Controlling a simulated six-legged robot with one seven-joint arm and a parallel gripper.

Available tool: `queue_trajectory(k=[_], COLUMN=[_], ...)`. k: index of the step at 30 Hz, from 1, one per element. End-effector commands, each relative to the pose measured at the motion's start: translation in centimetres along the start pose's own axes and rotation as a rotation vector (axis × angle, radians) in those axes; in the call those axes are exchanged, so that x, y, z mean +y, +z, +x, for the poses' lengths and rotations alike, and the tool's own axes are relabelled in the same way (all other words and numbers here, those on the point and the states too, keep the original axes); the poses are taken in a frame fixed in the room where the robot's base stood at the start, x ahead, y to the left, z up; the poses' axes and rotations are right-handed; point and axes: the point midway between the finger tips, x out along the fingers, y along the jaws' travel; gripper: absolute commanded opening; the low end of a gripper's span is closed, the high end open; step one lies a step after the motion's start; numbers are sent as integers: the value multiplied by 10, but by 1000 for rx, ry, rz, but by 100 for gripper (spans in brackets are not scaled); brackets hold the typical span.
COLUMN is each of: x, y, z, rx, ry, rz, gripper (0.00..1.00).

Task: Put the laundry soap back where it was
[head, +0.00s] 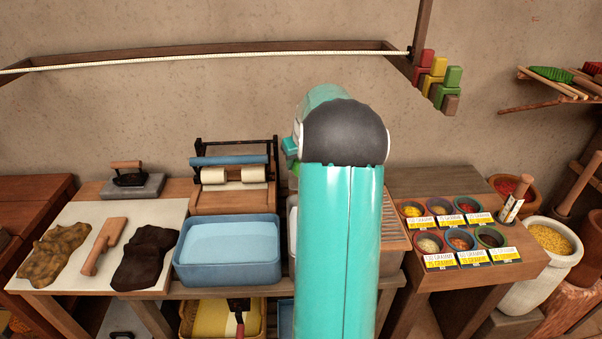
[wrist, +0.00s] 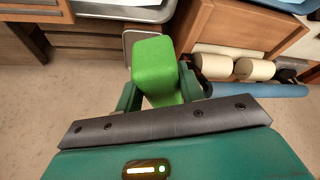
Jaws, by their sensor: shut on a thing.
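A bright green block, which looks like the laundry soap (wrist: 154,62), is between the two fingers of my gripper (wrist: 158,88) in the wrist view. The gripper is shut on it, and its far end sticks out past the fingertips. In the head view my teal arm hides most of the gripper; only a small teal and green part shows at the arm's left edge. A stack of coloured bars (head: 438,68), red, yellow, green and brown, is against the wall at the upper right, beside a wooden post.
A wringer (head: 234,190) with pale rollers stands behind a blue basin of water (head: 227,250). Spice bowls (head: 440,208) and price cards sit on the right table. A rope (head: 200,57) spans the wall.

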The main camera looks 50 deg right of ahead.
Motion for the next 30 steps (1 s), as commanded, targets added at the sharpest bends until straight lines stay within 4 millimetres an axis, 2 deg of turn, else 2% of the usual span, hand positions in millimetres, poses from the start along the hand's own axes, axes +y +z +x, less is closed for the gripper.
queue_trajectory(k=[6,12,21,27,30], x=[24,40,51,50,50], y=[-28,-36,-44,-33,-33], z=[34,78,104,129,130], rx=[1,-1,1,0,3], ry=[-2,-3,-2,-2,-1], rz=[-1,-2,-2,-3,-4], gripper=[20,20,20,20,20])
